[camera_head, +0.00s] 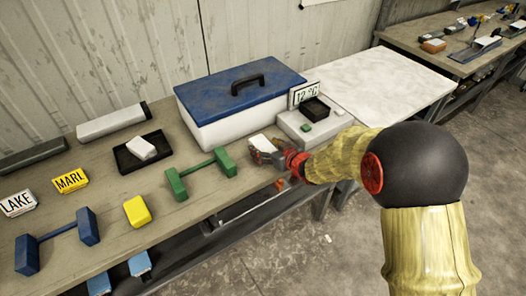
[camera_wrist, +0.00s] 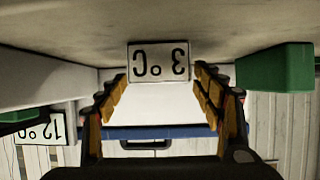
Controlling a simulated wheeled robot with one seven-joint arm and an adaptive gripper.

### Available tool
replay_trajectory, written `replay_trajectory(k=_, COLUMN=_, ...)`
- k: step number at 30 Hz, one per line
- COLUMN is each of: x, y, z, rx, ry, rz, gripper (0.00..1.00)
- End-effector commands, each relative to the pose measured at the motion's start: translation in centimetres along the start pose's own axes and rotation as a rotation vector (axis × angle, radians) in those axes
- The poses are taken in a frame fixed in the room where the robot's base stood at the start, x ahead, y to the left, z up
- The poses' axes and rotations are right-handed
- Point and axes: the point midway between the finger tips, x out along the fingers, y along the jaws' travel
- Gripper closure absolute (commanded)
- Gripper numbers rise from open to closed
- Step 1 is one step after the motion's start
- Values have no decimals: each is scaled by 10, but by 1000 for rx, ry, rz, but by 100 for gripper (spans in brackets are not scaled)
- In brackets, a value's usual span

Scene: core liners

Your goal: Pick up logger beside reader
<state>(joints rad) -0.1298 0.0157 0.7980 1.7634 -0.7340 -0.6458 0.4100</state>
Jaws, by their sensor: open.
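A small white plate-like piece (camera_head: 262,143) stands by my gripper on the bench; in the wrist view it is a white face reading "3 °C" (camera_wrist: 159,62), upside down. It may be the logger; I cannot tell for sure. My gripper (camera_head: 265,156) is open, and in the wrist view its fingertips (camera_wrist: 162,75) are either side of that face, with gaps visible.
A white cooler with a blue lid (camera_head: 232,100) stands close behind. A green dumbbell-shaped block (camera_head: 200,174) lies just left of my gripper. A black tray (camera_head: 125,160) holds a white piece (camera_head: 141,147). A yellow block (camera_head: 137,210) and blue dumbbell shape (camera_head: 58,240) lie further left.

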Motion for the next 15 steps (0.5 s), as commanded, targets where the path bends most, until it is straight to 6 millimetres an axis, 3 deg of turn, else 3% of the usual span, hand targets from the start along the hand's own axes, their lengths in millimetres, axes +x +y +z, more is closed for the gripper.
replay_trajectory(k=8, x=4, y=0, z=-1, rx=0, ry=1, rz=0, gripper=33)
replay_trajectory(k=15, x=3, y=0, z=-1, rx=0, ry=1, rz=0, gripper=46)
